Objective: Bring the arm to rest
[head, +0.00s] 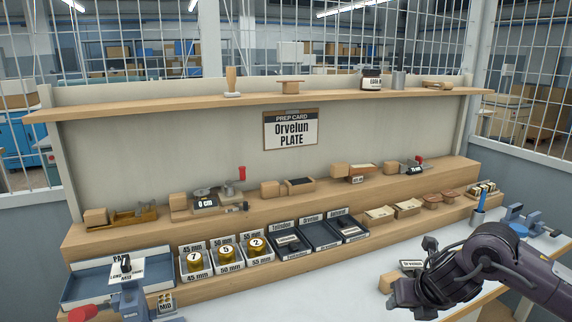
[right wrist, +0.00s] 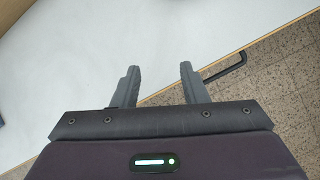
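My right arm comes in from the lower right in the head view, its dark wrist above the front right of the white worktop (head: 365,300). In the right wrist view, my right gripper (right wrist: 159,69) has its two grey fingers spread apart with nothing between them. Below them are the white worktop, its front edge and the speckled floor. In the head view the fingers are hard to make out against the wrist. My left gripper is not in view. A prep card (head: 290,130) on the back panel reads "Orvelun PLATE".
Dark trays (head: 319,236) and numbered brass rolls (head: 227,252) stand along the front of the wooden step. A blue-grey fixture (head: 130,300) stands at the lower left. The middle worktop is clear.

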